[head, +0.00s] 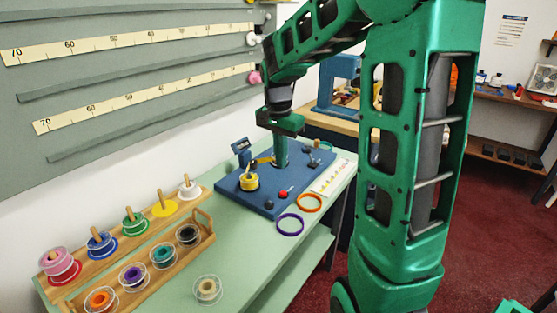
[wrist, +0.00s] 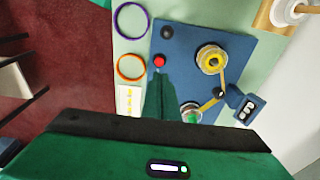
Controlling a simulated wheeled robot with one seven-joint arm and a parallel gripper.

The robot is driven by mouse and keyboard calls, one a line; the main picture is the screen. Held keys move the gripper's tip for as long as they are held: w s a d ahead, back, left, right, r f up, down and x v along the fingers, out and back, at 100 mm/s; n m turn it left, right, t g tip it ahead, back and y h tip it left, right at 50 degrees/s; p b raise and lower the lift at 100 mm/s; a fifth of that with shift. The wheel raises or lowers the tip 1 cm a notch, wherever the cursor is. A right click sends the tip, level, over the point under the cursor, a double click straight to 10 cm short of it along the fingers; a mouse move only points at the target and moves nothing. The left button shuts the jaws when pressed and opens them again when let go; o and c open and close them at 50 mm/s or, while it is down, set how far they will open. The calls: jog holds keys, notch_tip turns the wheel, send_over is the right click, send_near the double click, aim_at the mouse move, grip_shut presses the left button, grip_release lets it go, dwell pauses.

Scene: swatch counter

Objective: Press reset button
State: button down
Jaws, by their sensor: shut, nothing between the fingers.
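A small red button (head: 283,194) stands on the blue board (head: 262,202) on the counter; no label on it can be read. It also shows in the wrist view (wrist: 159,61), beside a dark round knob (wrist: 167,32). A small counter with a display (head: 241,147) stands at the board's back left and also shows in the wrist view (wrist: 245,108). My gripper (head: 281,163) is shut and empty, pointing down over the back part of the board. It is apart from the red button, which lies nearer the board's front edge. In the wrist view the green fingers point towards the red button.
A spool with yellow (head: 249,181) stands on the board, left of the red button. An orange ring (head: 309,203) and a purple ring (head: 290,224) lie in front of the board. A wooden rack with several spools (head: 207,240) fills the left.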

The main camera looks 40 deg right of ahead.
aim_at(284, 194)
jog(key=f, duration=0.7)
jog(key=d+f, duration=0.1)
jog(key=f, duration=0.3)
jog(key=shift+w, duration=0.3)
jog(key=shift+f, duration=0.1)
jog(key=shift+s+f, duration=0.15)
jog(key=shift+f, duration=0.6)
jog(key=shift+s+f, duration=0.1)
jog(key=shift+s, duration=0.2)
jog(key=shift+w+r, duration=0.2)
jog(key=shift+r, duration=0.15)
notch_tip(284, 194, up, 14)
jog(key=a, duration=0.1)
jog(key=shift+a, duration=0.15)
jog(key=shift+s, duration=0.1)
